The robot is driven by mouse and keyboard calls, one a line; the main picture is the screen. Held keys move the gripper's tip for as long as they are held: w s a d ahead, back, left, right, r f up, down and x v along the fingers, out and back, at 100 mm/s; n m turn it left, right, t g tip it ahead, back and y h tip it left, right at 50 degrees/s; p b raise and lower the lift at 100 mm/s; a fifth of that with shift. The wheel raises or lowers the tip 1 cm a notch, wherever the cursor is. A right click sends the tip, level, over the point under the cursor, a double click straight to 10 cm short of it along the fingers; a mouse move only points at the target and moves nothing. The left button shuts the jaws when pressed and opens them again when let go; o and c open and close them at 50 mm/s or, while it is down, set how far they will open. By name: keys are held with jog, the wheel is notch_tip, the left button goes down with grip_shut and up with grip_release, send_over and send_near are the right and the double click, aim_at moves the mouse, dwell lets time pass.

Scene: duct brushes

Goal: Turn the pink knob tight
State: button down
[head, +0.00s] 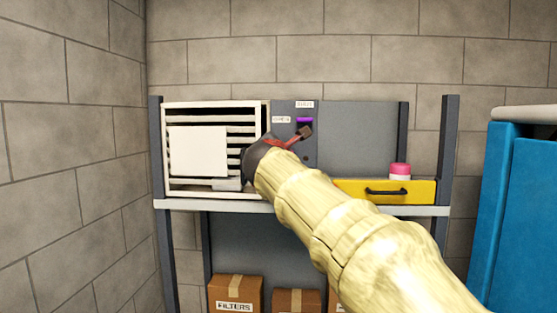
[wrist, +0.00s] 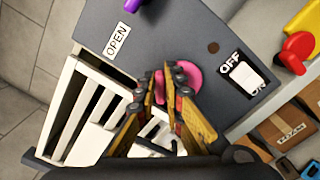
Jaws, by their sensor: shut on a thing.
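The pink knob (wrist: 192,78) sits on the grey panel (wrist: 180,42) in the wrist view. My gripper (wrist: 168,75) is at the knob, its two yellowish fingers closed on it, and they cover part of it. In the head view my gripper (head: 278,150) is in front of the grey panel, beside the white slatted unit, and the knob is hidden there behind my arm. How far the knob is turned cannot be told.
The panel carries an OPEN label (wrist: 117,40), an OFF/ON switch (wrist: 244,76) and a purple part (head: 305,120). The white slatted unit (head: 185,106) stands left. A pink-and-white jar (head: 400,171) sits on a yellow drawer (head: 418,191). Boxes (head: 235,292) stand below the shelf.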

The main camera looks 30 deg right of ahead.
jog(key=m+b, duration=0.6)
jog(key=m, duration=0.2)
jog(key=f+m+b, duration=0.1)
jog(key=m+b, duration=0.5)
jog(key=m, duration=0.3)
jog(key=f+m+b, duration=0.1)
jog(key=m+b, duration=0.5)
jog(key=m, duration=0.2)
jog(key=shift+w+a, duration=0.3)
jog(key=shift+a, duration=0.05)
jog(key=shift+r+m, duration=0.1)
jog(key=shift+m, duration=0.3)
jog(key=c, duration=2)
grip_release()
jog(key=shift+o, duration=0.5)
